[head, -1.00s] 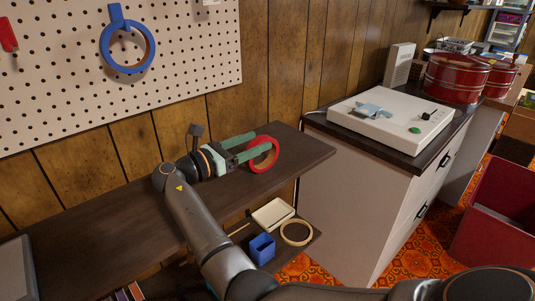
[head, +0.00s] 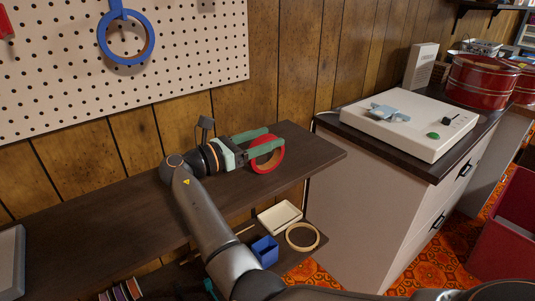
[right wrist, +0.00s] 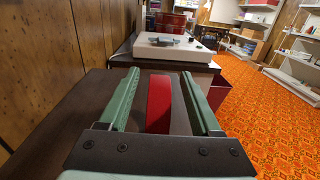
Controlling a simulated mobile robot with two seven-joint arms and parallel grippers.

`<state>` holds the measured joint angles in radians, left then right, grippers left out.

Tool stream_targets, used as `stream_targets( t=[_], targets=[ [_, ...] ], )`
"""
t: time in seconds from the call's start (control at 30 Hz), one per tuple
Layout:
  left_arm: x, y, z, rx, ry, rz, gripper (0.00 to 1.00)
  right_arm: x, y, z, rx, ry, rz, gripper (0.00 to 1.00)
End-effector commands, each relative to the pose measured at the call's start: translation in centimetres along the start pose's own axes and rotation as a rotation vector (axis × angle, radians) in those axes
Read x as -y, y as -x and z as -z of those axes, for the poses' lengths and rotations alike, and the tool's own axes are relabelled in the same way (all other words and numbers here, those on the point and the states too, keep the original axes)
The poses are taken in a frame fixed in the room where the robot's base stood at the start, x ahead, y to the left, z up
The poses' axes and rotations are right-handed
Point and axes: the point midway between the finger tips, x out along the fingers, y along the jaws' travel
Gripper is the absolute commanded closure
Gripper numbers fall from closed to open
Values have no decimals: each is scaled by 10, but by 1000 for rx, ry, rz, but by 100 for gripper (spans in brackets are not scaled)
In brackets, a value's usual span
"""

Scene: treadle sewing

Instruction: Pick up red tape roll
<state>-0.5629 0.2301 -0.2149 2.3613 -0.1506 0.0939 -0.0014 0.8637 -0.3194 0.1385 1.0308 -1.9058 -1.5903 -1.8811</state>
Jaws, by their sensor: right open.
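The red tape roll (head: 268,166) stands upright on its edge on the dark wooden shelf (head: 110,215), near the shelf's right end. My right gripper (head: 275,144) is open, with its two green fingers on either side of the roll. In the right wrist view the roll (right wrist: 159,103) shows edge-on as a red band between the fingers (right wrist: 158,90), with gaps on both sides. The near finger hides part of the roll in the head view. My left gripper is not in view.
Below the shelf are a white tray (head: 280,217), a blue bin (head: 264,250) and a pale ring (head: 302,237). A blue roll (head: 126,38) hangs on the pegboard (head: 190,50). A white cabinet (head: 350,215) stands right of the shelf.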

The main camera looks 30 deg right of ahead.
Motion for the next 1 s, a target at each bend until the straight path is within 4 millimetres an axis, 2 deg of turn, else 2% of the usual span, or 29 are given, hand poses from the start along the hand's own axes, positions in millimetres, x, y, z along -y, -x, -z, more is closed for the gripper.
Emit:
stream_targets(
  t=[0.07, 0.6, 1.0],
  targets=[
    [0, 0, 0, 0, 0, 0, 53, 0, 0, 0, 0, 0, 0, 37],
    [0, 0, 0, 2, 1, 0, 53, 0, 0, 0, 0, 0, 0, 98],
    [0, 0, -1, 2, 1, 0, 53, 0, 0, 0, 0, 0, 0, 100]
  ],
)
